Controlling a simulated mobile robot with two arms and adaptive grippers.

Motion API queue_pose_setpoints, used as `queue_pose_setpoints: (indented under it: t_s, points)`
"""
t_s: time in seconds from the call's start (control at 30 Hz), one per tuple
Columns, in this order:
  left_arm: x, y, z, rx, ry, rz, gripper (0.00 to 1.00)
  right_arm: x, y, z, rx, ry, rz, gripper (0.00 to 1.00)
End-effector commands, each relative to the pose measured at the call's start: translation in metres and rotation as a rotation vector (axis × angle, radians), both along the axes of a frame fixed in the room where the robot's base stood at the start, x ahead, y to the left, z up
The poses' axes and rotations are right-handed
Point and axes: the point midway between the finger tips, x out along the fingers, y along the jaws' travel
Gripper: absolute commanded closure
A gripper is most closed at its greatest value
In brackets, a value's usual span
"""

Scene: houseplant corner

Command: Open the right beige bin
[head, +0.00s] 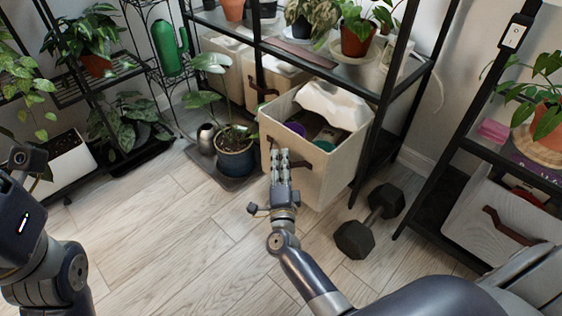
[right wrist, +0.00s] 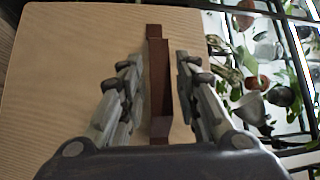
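The right beige bin (head: 335,165) stands drawn well out from under the dark-framed shelf, its open top showing several items inside. Its brown strap handle (head: 298,158) is on the front face. My right gripper (head: 276,156) is at that face. In the right wrist view, the brown handle (right wrist: 159,85) runs between the two spread fingers of the gripper (right wrist: 157,70), with gaps on both sides. The beige bin face (right wrist: 80,70) lies behind it. My left arm shows at the left edge of the head view, but its gripper cannot be made out.
Another beige bin (head: 274,80) sits to the left under the shelf. A potted plant (head: 235,155) stands on the floor left of the open bin, and a dumbbell (head: 370,220) lies to its right.

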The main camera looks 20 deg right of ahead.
Motion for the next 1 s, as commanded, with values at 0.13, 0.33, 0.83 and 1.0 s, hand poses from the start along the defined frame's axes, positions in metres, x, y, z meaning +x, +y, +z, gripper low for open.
queue_pose_setpoints:
  t_s: [0.13,0.33,0.83,1.0]
  points:
    - [0.0,0.0,0.0,-0.001,-0.001,0.0,0.6,-0.023,0.01,-0.005,0.003,0.005,0.001,0.7]
    - [0.0,0.0,0.0,-0.001,-0.001,-0.001,0.6,-0.064,0.026,-0.012,0.003,0.005,0.001,0.7]
    - [0.0,0.0,0.0,-0.001,-0.001,-0.001,0.6,-0.106,0.043,-0.017,0.001,0.002,0.0,0.7]
    - [0.0,0.0,0.0,-0.001,-0.001,-0.001,0.6,-0.106,0.043,-0.017,0.001,0.002,0.0,0.7]
